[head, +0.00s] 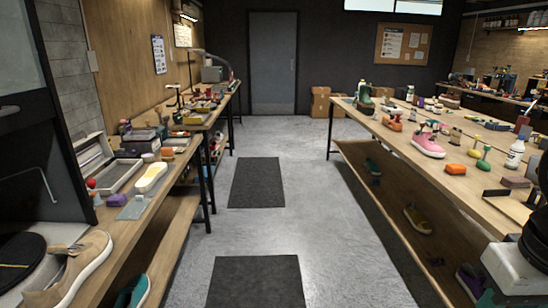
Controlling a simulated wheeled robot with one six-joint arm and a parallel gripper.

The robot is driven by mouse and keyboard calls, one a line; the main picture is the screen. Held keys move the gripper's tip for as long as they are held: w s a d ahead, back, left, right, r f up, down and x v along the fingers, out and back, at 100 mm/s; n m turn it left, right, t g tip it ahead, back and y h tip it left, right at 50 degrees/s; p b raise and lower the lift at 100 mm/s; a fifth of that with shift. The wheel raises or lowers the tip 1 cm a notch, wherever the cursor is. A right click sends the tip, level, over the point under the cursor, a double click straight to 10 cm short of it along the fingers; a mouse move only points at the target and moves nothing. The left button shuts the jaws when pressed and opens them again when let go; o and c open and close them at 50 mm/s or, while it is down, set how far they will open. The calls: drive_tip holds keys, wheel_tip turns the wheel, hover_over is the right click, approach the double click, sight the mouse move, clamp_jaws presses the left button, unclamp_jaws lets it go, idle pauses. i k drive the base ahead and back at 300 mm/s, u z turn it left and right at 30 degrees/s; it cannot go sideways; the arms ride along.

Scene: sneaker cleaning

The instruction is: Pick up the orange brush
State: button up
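An orange block-like item (456,169) lies on the right workbench (440,179), near its front edge. At this size I cannot tell which one is the brush, or whether bristles show. I see nothing held.
A pink sneaker (427,145), a green brush-like item (483,158), a yellow item (475,153) and a white bottle (515,154) stand around the nearer orange item. A lower shelf (395,200) holds shoes. The aisle with dark mats (257,182) is clear. A cluttered bench runs along the left.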

sight(167, 154)
drive_tip(key=z, duration=0.15)
drive_tip(key=i, duration=1.95)
drive_tip(key=u, duration=0.65)
drive_tip(key=i, duration=1.85)
drive_tip(key=u, duration=1.25)
drive_tip(key=i, duration=0.75)
drive_tip(key=u, duration=0.35)
